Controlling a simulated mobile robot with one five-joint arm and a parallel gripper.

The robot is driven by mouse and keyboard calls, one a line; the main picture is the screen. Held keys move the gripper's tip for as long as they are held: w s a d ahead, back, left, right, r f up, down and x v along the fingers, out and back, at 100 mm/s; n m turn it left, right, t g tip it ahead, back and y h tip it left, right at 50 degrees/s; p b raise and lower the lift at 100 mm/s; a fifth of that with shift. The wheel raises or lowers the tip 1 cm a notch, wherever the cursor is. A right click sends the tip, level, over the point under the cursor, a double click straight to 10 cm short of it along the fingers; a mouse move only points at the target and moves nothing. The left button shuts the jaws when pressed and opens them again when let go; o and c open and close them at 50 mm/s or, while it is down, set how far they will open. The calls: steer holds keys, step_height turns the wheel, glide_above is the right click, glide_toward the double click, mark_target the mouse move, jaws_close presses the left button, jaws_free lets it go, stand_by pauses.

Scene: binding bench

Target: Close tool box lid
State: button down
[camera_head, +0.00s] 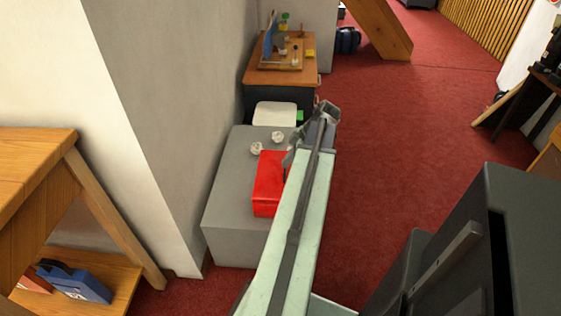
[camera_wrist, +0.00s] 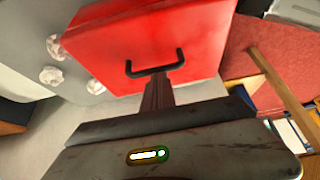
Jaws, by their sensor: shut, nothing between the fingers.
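The red tool box (camera_head: 268,184) sits on a grey block, partly hidden on its right by my arm in the head view. In the wrist view the tool box (camera_wrist: 120,40) fills the top middle, with a black handle (camera_wrist: 157,69) on its red face. My gripper (camera_wrist: 156,84) is shut and empty, its fingertips close to the handle; I cannot tell whether they touch it. In the head view my gripper (camera_head: 290,157) is at the tool box's far right. The lid's seam is not clear, so I cannot tell how far it is open.
The grey block (camera_head: 228,208) stands against the wall, with crumpled white balls (camera_head: 278,136) beside the tool box. A wooden-topped cabinet (camera_head: 264,78) stands behind. A wooden table (camera_head: 30,165) is at left and a dark machine (camera_head: 510,240) at right. Red carpet (camera_head: 385,150) is clear between.

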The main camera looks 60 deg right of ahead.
steer(key=shift+s+f+b, duration=0.95)
steer(key=shift+f+b, duration=0.05)
steer(key=shift+b, duration=0.05)
step_height(320, 180, up, 6)
steer(key=w+p, duration=0.2)
steer(key=p, duration=0.4)
steer(key=s+d+f+b, duration=0.2)
steer(key=s+d, duration=0.1)
steer(key=s, duration=0.6)
steer(key=shift+s+d+t, duration=0.15)
steer(key=shift+s+t, duration=0.15)
steer(key=shift+s, duration=0.1)
steer(key=shift+f, duration=0.1)
